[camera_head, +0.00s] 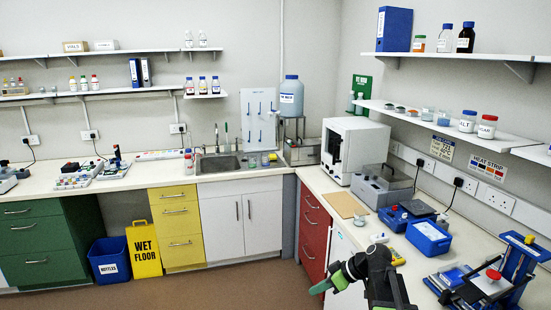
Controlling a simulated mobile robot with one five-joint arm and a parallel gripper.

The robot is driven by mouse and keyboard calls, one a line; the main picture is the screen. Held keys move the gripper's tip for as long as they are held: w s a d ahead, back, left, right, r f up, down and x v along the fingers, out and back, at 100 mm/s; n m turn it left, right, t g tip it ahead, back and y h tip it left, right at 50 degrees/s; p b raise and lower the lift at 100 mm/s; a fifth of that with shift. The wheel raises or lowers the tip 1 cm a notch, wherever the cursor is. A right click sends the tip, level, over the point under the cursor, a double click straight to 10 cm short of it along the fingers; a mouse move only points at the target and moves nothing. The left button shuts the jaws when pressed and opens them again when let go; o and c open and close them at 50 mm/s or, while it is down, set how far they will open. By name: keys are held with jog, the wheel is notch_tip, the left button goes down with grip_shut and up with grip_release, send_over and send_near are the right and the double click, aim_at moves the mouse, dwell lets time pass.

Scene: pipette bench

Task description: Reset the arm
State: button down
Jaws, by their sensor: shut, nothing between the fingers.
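My gripper (316,289) shows at the bottom centre right, at the end of my black arm. Its green fingers point left and slightly down, and they look shut with nothing held. The gripper is in front of the white cupboard below the right-hand bench, clear of the bench objects. My arm's bent black part hides some of the bench's front edge.
The right bench (440,275) holds a blue box (428,238), a tan board (344,204), a grey machine (382,187) and a blue press-like stand (516,265). Brown floor lies open between.

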jog(key=s+a+f+m+g+h, duration=0.1)
jog(key=s+a+f+g+h, duration=0.1)
jog(key=s+a+f+h, duration=0.3)
jog(key=s+d+f+m+g+h, duration=0.1)
jog(key=s+d+m+h, duration=0.2)
jog(key=s+d+m, duration=0.3)
jog(key=d+m, duration=0.1)
jog(key=m, duration=0.2)
jog(key=shift+s+d+f, duration=0.2)
jog(key=shift+s+d, duration=0.1)
jog(key=shift+s, duration=0.1)
